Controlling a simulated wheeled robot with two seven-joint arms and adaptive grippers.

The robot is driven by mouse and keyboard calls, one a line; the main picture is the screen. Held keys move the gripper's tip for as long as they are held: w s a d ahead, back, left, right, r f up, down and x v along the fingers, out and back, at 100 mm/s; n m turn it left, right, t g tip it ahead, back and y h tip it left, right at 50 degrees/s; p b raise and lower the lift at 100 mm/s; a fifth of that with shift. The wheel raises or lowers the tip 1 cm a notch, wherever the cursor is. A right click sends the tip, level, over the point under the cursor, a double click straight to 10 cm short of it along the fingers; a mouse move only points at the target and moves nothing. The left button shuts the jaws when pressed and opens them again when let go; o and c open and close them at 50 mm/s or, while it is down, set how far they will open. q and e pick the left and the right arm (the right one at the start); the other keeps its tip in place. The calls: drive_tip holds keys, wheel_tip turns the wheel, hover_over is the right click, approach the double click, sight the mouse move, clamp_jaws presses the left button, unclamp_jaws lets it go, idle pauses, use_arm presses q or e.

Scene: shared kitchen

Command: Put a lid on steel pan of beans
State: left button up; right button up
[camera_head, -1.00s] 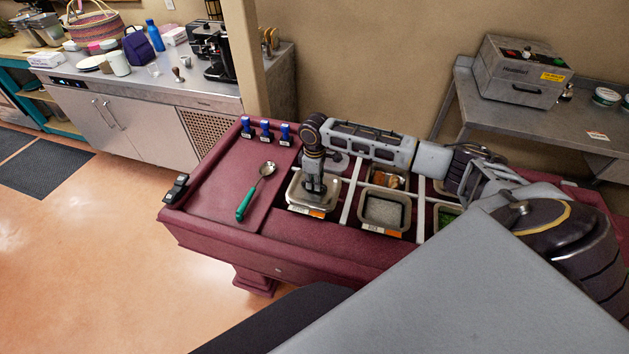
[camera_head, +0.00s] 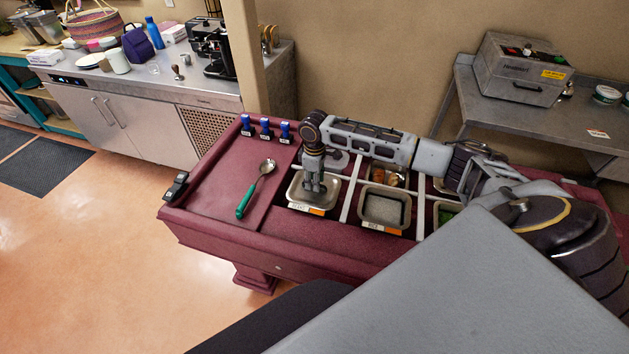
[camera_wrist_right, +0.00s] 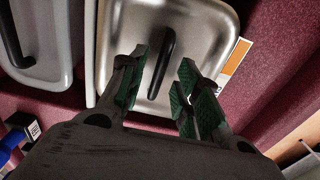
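The steel pan (camera_head: 294,199) with the beans label sits in the left front slot of the maroon counter. A steel lid with a black bar handle (camera_wrist_right: 162,62) lies over it, filling most of the right wrist view; no beans show. My right gripper (camera_head: 313,188) points down over this pan. In the right wrist view its green-padded fingers (camera_wrist_right: 160,82) are spread, one on each side of the handle, with gaps between the pads and the handle. My left gripper is not in view.
Another lid with a black handle (camera_wrist_right: 32,45) lies beside the pan. A rice pan (camera_head: 384,210) stands to the right, with an orange-filled pan (camera_head: 388,176) behind it.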

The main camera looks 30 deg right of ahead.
wheel_tip(320, 180, up, 13)
drive_tip(key=b, duration=0.1)
idle(0.6)
drive_tip(key=shift+f, duration=0.2)
idle(0.5)
